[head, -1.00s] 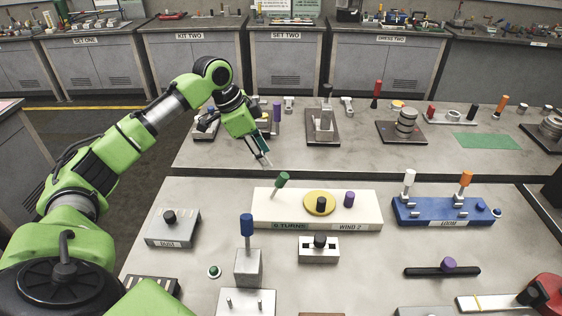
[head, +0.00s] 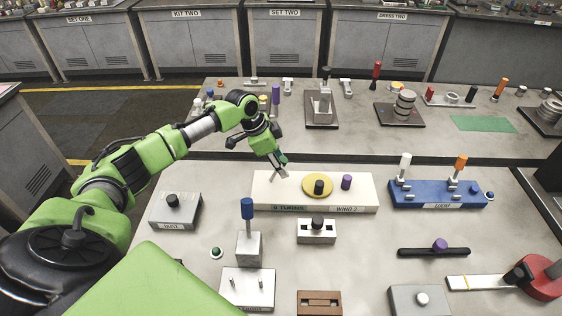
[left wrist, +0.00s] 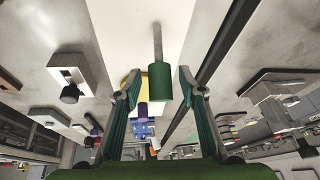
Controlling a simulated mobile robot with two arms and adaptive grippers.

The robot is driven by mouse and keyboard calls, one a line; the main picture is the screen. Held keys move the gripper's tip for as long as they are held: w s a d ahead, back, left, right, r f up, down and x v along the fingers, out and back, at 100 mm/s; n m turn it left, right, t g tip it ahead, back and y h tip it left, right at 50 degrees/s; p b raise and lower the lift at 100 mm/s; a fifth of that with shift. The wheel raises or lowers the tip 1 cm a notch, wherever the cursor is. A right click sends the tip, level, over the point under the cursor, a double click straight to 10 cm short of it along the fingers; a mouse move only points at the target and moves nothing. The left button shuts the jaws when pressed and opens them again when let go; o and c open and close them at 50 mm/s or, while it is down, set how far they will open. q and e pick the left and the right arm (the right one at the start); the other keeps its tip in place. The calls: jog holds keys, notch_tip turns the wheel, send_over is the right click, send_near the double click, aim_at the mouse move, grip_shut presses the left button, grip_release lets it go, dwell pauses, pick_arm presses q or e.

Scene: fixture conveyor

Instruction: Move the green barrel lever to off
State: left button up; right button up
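The green barrel lever stands on the left end of the white box marked "WIND 2" (head: 335,203). In the left wrist view its green barrel (left wrist: 160,82) sits between my two fingers on a grey rod, with a gap on each side. My left gripper (head: 280,174) is open and reaches down to the lever from above in the head view. The fingers partly cover the lever there, so its tilt is hard to judge. Its off mark cannot be made out. My right gripper is not in view.
The same box carries a yellow disc (head: 317,180) with a black knob and a purple knob (head: 347,182). A blue-handled lever (head: 247,208) stands in front. A grey box with a black knob (head: 173,201) is at left, a blue base (head: 437,198) at right.

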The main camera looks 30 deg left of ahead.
pick_arm(q)
jog(key=shift+f, duration=0.2)
jog(key=shift+c, duration=0.4)
grip_shut()
jog(key=shift+s+a+t+h+b, duration=0.2)
jog(key=shift+a+t+h+b, duration=0.25)
jog(key=shift+b, duration=0.4)
jog(key=a+t+h+b, duration=0.1)
jog(key=b, duration=0.3)
jog(key=s+a+t+h+b, duration=0.1)
jog(key=h+b, duration=0.1)
jog(key=b, duration=0.2)
jog(key=s+a+t+h+b, duration=0.1)
jog(key=h+b, duration=0.1)
jog(key=b, duration=0.2)
jog(key=shift+a+n, duration=0.25)
jog(key=shift+n, duration=0.05)
jog(key=shift+s+a+r+t+h+b, duration=0.25)
jog(key=shift+t+h+b, duration=0.15)
jog(key=shift+b, duration=0.6)
